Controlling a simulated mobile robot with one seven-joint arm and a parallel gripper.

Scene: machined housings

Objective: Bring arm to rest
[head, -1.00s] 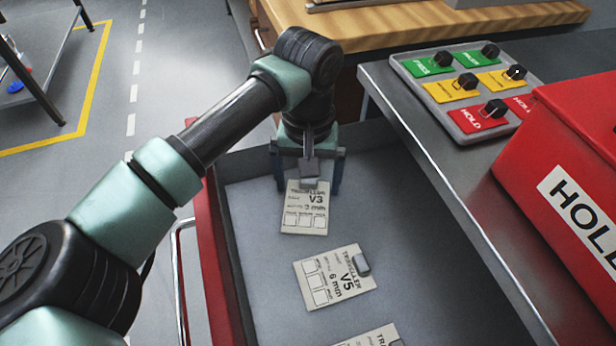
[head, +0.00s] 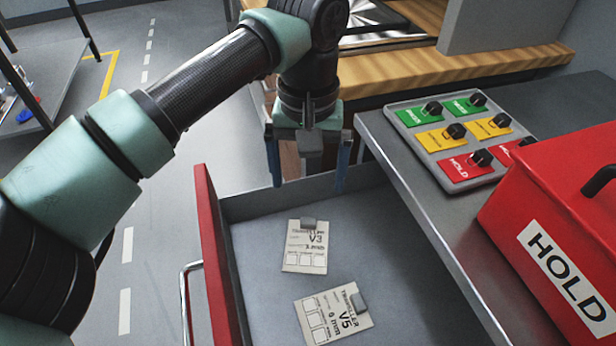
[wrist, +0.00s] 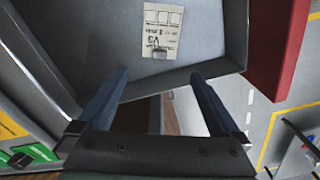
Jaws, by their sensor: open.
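My gripper (head: 306,180) is open and empty, raised above the far end of the open drawer (head: 275,207) in the head view. Its two blue fingers point down and stand apart. The V3 traveller card (head: 305,250) lies flat in the drawer, with a small grey block at its top edge. The V5 traveller card (head: 333,316) lies nearer, also with a grey block. In the wrist view, my gripper (wrist: 155,82) shows both fingers spread, with the V3 card (wrist: 161,30) beyond them on the drawer floor and nothing between them.
The grey bench (head: 400,165) at the right carries a tray of green, yellow and red tags (head: 460,140) and a red HOLD box (head: 560,200). A wooden-topped bench (head: 480,65) stands behind. Open floor (head: 150,240) lies left of the drawer's red front (head: 212,250).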

